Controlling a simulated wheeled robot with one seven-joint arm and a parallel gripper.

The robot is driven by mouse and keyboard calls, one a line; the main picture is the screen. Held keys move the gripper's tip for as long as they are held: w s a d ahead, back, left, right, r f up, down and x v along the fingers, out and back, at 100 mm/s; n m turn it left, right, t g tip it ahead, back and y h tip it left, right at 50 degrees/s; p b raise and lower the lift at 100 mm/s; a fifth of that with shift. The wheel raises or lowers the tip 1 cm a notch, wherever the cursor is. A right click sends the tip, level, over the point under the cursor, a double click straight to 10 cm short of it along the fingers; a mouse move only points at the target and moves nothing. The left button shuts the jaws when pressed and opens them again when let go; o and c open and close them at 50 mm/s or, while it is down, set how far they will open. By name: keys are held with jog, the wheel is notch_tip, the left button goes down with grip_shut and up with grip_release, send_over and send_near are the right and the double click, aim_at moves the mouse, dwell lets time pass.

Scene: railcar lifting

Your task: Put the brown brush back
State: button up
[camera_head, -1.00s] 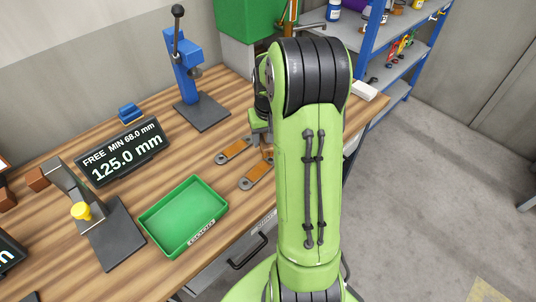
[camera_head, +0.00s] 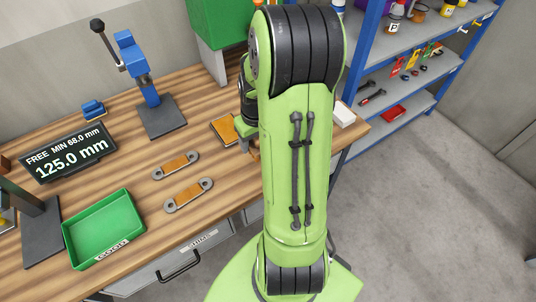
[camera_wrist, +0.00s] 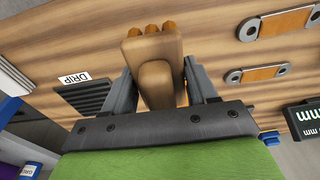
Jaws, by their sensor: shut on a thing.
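The brown brush (camera_wrist: 155,85) is between the two fingers of my gripper (camera_wrist: 160,87) in the wrist view. Its blocky tan body reaches away from the palm and ends in several orange-brown tufts. My gripper is shut on it, over the wooden bench. A dark slatted pad (camera_wrist: 86,97) with a DRIP label lies left of the gripper in the wrist view. My arm hides it in the head view.
Two grey links with orange middles (camera_head: 176,166) (camera_head: 188,194) lie on the bench (camera_head: 215,220). A green GOOD tray (camera_head: 104,230), blue press (camera_head: 136,65) and display (camera_head: 66,153) stand left. A blue shelf (camera_head: 350,75) stands right.

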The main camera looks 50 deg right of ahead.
aim_at(255, 167)
jog(key=f, duration=0.3)
jog(key=f+b, duration=0.1)
jog(key=f, duration=0.6)
jog(key=shift+w+a+b, duration=0.1)
jog(key=shift+a+b, duration=0.15)
jog(key=shift+b, duration=0.05)
jog(key=shift+f, duration=0.2)
jog(key=o, duration=1)
jog(key=shift+r, duration=0.2)
